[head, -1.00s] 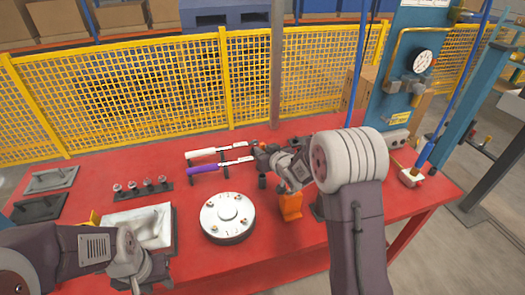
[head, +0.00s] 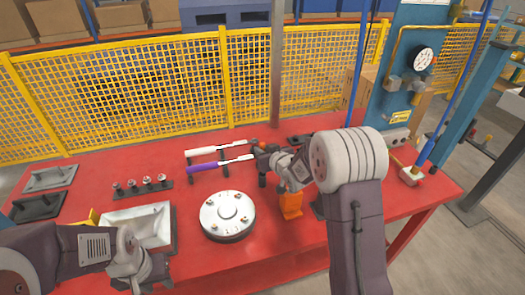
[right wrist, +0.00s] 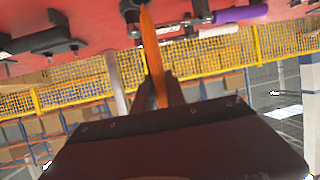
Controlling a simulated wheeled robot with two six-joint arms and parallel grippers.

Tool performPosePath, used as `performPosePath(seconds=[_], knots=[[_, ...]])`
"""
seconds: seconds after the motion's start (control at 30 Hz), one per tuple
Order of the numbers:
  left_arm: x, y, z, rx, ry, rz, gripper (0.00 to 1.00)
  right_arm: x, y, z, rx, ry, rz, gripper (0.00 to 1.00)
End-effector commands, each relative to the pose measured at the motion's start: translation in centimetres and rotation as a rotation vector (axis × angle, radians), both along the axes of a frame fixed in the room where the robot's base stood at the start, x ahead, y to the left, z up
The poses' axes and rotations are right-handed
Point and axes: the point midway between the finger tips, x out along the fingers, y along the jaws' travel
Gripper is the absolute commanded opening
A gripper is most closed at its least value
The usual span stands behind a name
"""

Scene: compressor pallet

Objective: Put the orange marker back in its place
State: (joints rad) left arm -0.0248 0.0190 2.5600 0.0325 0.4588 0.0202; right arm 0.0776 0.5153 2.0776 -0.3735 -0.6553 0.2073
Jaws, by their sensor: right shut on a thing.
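My right gripper (right wrist: 157,95) is shut on the orange marker (right wrist: 150,50), which stretches away from the fingers towards the red table in the right wrist view. In the head view, my right gripper (head: 262,153) is over the back of the table, just right of the ends of a white-handled tool (head: 203,151) and a purple-handled tool (head: 203,167). There the marker is mostly hidden by the gripper. I cannot tell whether its far end touches anything. My left gripper (head: 133,280) is low at the front left, its fingertips too unclear to read.
A round grey flange (head: 228,213) lies mid-table. An orange block (head: 290,204) stands beneath my right arm. A row of small fittings (head: 147,184), a shallow metal tray (head: 148,224) and dark plates (head: 50,177) occupy the left. A yellow mesh fence (head: 150,95) runs behind the table.

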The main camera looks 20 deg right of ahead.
Motion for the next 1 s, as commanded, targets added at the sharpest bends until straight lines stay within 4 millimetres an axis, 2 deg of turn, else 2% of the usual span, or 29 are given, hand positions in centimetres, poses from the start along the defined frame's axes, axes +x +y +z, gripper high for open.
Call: performPosePath(seconds=[1.0], knots=[[0.0, 0.0, -1.9, 0.0, 0.0, 0.0, 0.36, 0.0, 0.0, -2.2, 0.0, 0.0, 0.0, 0.0]])
